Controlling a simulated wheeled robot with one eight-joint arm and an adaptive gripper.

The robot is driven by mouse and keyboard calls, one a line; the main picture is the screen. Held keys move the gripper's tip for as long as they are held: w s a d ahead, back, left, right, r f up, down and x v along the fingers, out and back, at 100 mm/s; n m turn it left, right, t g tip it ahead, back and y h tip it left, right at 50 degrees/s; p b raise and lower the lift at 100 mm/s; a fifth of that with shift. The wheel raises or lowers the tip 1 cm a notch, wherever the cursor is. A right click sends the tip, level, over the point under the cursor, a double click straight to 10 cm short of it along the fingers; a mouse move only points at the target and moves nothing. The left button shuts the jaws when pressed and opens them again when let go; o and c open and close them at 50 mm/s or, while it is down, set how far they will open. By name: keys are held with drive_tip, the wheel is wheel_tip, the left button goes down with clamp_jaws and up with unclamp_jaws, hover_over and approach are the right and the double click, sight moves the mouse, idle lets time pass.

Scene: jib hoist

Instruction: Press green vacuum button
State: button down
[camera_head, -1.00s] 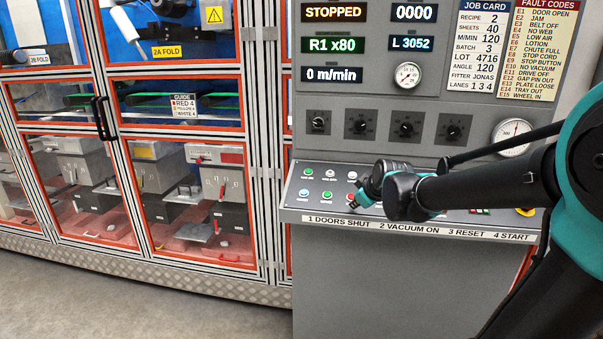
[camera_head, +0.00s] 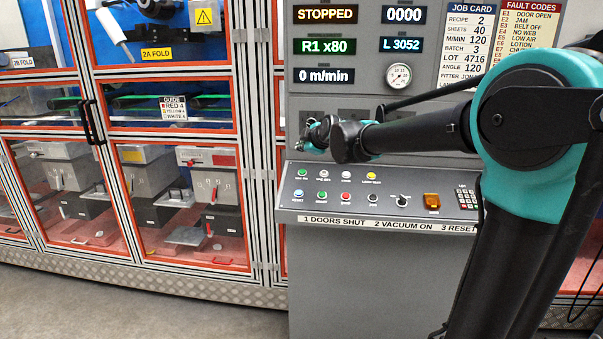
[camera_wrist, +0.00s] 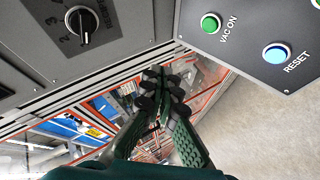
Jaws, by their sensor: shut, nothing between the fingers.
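The green vacuum button (camera_head: 302,172) is at the back left of the sloping button panel (camera_head: 283,205). In the wrist view, the green button (camera_wrist: 210,23), labelled VAC ON, is at the upper right, with the panel (camera_wrist: 243,45) around it. My gripper (camera_head: 306,146) is shut and empty, above the panel's back left corner and apart from the button. In the wrist view, my gripper's fingertips (camera_wrist: 160,88) are together, below and left of the green button. In the head view, my wrist partly hides the fingers.
A blue RESET button (camera_wrist: 277,53) is close to the green one. Another green button (camera_head: 322,195) and a red button (camera_head: 346,196) are on the front row. A rotary knob (camera_wrist: 82,25) is on the upright face. The glazed machine doors (camera_head: 180,200) stand left.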

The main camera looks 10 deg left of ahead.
drive_tip(key=shift+w+d+f, duration=0.1)
drive_tip(key=shift+w+f, duration=0.45)
drive_tip(key=shift+f, duration=0.8)
drive_tip(key=shift+w+a+f, duration=0.1)
drive_tip(key=shift+w+f, duration=0.5)
drive_tip(key=shift+f, duration=0.75)
drive_tip(key=shift+w+d+f, duration=0.1)
drive_tip(key=shift+w+f, duration=0.45)
drive_tip(key=shift+f, duration=0.8)
drive_tip(key=shift+f, duration=0.1)
drive_tip(key=shift+w+f, duration=0.15)
drive_tip(key=shift+f, duration=0.15)
drive_tip(key=shift+w+f, duration=0.2)
drive_tip(key=shift+f, duration=0.2)
drive_tip(key=shift+s+r, duration=0.35)
drive_tip(key=shift+r, duration=0.45)
drive_tip(key=shift+s+r, duration=0.35)
drive_tip(key=shift+r, duration=0.4)
drive_tip(key=shift+s+r, duration=0.3)
drive_tip(key=shift+r, duration=0.5)
drive_tip(key=shift+s+r, duration=0.35)
drive_tip(key=shift+r, duration=0.4)
